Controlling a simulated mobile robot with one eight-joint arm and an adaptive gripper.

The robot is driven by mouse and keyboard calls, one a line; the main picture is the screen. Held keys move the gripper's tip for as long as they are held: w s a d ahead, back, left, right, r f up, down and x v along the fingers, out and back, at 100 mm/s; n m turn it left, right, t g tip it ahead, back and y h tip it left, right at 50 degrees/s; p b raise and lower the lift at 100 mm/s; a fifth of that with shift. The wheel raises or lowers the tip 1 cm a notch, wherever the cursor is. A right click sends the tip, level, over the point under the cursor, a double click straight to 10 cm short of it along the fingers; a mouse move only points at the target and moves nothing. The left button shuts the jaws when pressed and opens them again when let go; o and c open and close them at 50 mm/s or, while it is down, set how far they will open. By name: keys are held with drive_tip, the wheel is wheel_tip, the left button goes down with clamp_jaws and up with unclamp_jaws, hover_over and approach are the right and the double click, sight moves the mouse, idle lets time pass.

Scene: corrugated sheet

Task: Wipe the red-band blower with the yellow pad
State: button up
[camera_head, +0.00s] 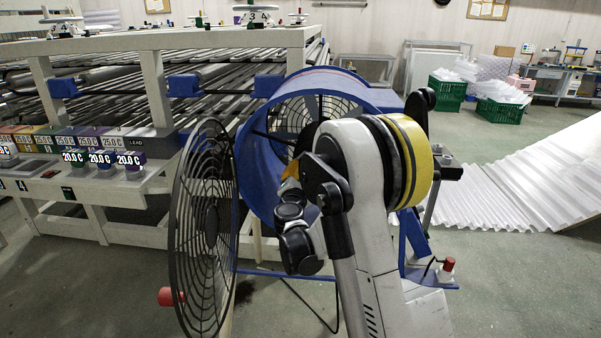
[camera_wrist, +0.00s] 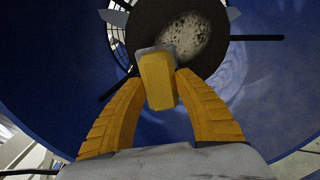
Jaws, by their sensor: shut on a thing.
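The blower (camera_head: 252,185) is a large blue drum on a stand, with a thin reddish line along its far upper rim. Its round wire guard (camera_head: 205,215) is swung open to the left. In the wrist view, the blue inner wall (camera_wrist: 50,75) surrounds a dark hub (camera_wrist: 150,22) with a pale, dark-speckled patch. My gripper (camera_wrist: 158,85) has two yellow fingers shut on the yellow pad (camera_wrist: 157,80), in front of the hub. The pad overlaps the hub's lower edge in view; I cannot tell whether it touches. In the head view my arm hides much of the drum's opening.
A white rack (camera_head: 155,85) with metal rollers stands behind and left, with temperature displays (camera_head: 102,158) along its front. White corrugated sheet (camera_head: 520,190) lies at right. Green crates (camera_head: 500,110) stand farther back. The floor at front right is clear.

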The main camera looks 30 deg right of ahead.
drive_tip(key=shift+x, duration=0.95)
drive_tip(key=s+d+b, duration=0.1)
drive_tip(key=s+d, duration=0.5)
drive_tip(key=d, duration=0.3)
drive_tip(key=shift+b, duration=0.4)
drive_tip(key=shift+a, duration=0.1)
clamp_jaws()
drive_tip(key=shift+w+a, duration=0.65)
drive_tip(key=shift+a, duration=0.35)
drive_tip(key=shift+w+a, duration=0.6)
drive_tip(key=shift+a, duration=0.4)
drive_tip(key=shift+w+a, duration=0.65)
drive_tip(key=shift+a, duration=0.35)
drive_tip(key=shift+w+a+b, duration=0.4)
drive_tip(key=shift+w+a, duration=0.75)
drive_tip(key=shift+a, duration=0.3)
drive_tip(key=shift+s, duration=0.1)
drive_tip(key=shift+v, duration=2.9)
